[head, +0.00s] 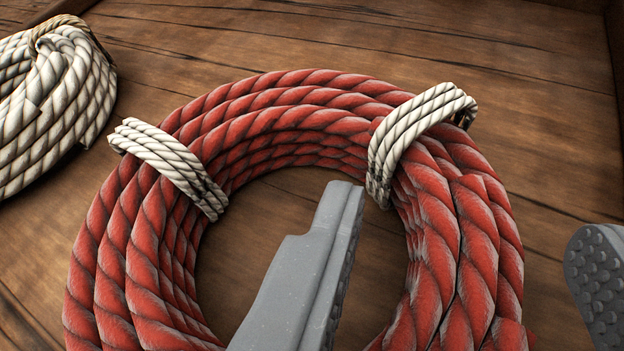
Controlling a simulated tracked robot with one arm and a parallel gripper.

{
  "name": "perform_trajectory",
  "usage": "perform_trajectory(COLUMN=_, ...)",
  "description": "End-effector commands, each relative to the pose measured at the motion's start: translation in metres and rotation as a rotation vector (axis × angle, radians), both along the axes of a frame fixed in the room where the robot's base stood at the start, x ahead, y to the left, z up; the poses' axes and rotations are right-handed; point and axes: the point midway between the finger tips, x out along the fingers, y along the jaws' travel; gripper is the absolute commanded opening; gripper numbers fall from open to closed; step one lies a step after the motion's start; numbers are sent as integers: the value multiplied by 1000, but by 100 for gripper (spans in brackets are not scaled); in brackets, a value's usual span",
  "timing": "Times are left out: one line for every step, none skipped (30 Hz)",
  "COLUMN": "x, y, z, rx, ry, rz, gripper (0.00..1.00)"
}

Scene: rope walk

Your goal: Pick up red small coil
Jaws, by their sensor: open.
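The red small coil (290,110) lies flat on brown wooden boards and fills the middle of the head view. Two white rope ties wrap it, one at upper left (170,160) and one at upper right (420,130). My gripper (468,260) is open. Its left finger reaches over the coil's centre opening, and its right finger shows at the right edge, outside the coil. The coil's right side lies between the two fingers in the picture. I cannot tell how high the fingertips are. The coil's near part is cut off and partly hidden by the left finger.
A white rope coil (55,110) lies at the upper left, apart from the red one. The wooden boards (420,45) are clear behind the red coil. A dark wooden wall or edge (613,40) stands at the upper right.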

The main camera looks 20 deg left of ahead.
Motion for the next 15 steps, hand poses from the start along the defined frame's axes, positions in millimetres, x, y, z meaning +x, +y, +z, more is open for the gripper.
perform_trajectory(x=2, y=0, z=0, rx=0, ry=0, rz=0, gripper=54)
perform_trajectory(x=2, y=0, z=-1, rx=0, ry=-1, rz=0, gripper=54)
perform_trajectory(x=3, y=0, z=-1, rx=0, ry=-1, rz=0, gripper=54)
perform_trajectory(x=3, y=0, z=0, rx=0, ry=-1, rz=0, gripper=54)
perform_trajectory(x=2, y=0, z=-1, rx=0, ry=-1, rz=0, gripper=54)
perform_trajectory(x=2, y=0, z=0, rx=0, ry=-2, rz=0, gripper=54)
perform_trajectory(x=2, y=0, z=0, rx=0, ry=-2, rz=0, gripper=54)
perform_trajectory(x=2, y=0, z=0, rx=0, ry=-2, rz=0, gripper=54)
perform_trajectory(x=2, y=0, z=0, rx=0, ry=-2, rz=0, gripper=43)
perform_trajectory(x=2, y=0, z=0, rx=0, ry=-2, rz=0, gripper=35)
perform_trajectory(x=2, y=0, z=0, rx=0, ry=-2, rz=0, gripper=26)
perform_trajectory(x=2, y=0, z=0, rx=0, ry=-2, rz=0, gripper=15)
perform_trajectory(x=2, y=0, z=0, rx=0, ry=-2, rz=0, gripper=7)
perform_trajectory(x=2, y=0, z=0, rx=0, ry=-2, rz=0, gripper=0)
perform_trajectory(x=2, y=0, z=0, rx=1, ry=-2, rz=0, gripper=0)
